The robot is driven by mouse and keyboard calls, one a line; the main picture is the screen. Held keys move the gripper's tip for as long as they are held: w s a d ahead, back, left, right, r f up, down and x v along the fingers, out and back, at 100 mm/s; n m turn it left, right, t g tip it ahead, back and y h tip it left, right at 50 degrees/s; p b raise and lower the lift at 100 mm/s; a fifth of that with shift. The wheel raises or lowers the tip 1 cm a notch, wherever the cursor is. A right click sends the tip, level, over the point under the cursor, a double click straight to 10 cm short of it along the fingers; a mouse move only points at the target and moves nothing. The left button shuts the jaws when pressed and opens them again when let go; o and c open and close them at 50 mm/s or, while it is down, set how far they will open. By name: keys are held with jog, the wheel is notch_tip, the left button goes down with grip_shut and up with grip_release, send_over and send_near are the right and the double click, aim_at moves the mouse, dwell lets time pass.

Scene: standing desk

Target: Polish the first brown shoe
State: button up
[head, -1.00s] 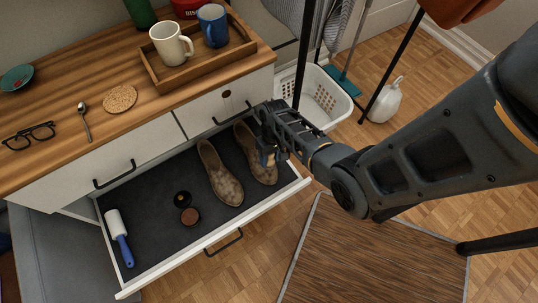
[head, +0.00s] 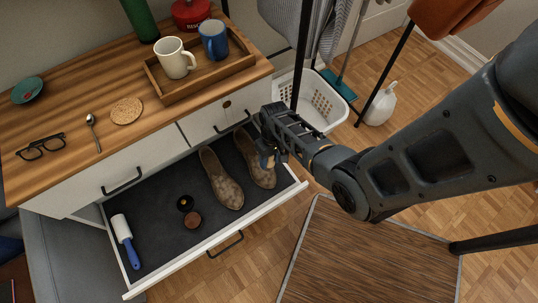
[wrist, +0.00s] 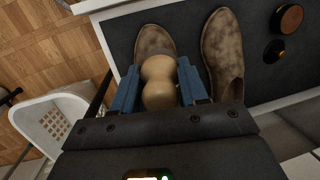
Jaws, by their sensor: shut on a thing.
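Two mottled brown shoes lie side by side in the open drawer (head: 160,240). The left shoe (head: 222,181) is clear of my gripper and also shows in the wrist view (wrist: 222,50). The right shoe (head: 255,158) is partly covered by my gripper; its toe shows in the wrist view (wrist: 153,40). My gripper (head: 268,160) is shut on a light wooden, waisted brush-like tool (wrist: 160,82), held between blue fingers over the right shoe. The tool's underside is hidden, so I cannot tell whether it touches the shoe. A small tin of brown polish (head: 193,220) lies beside a dark round piece (head: 185,203).
A blue-handled lint roller (head: 124,238) lies at the drawer's left end. The desktop above holds a wooden tray (head: 205,72) with a white mug (head: 174,60) and a blue mug (head: 214,42). A white basket (head: 318,100) stands behind my gripper. The drawer's middle left is clear.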

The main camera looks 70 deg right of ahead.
jog(key=shift+f, duration=0.15)
dwell(0.4)
jog(key=f+b, duration=0.2)
jog(key=w+f+b, duration=0.1)
jog(key=f+b, duration=0.2)
jog(key=d+f+b, duration=0.1)
jog(key=f+b, duration=0.1)
jog(key=b, duration=0.1)
jog(key=shift+w+f, duration=0.25)
jog(key=shift+w, duration=0.1)
jog(key=shift+w+d+f+b, duration=0.1)
jog(key=shift+f+b, duration=0.75)
jog(key=shift+b, duration=0.15)
dwell(0.5)
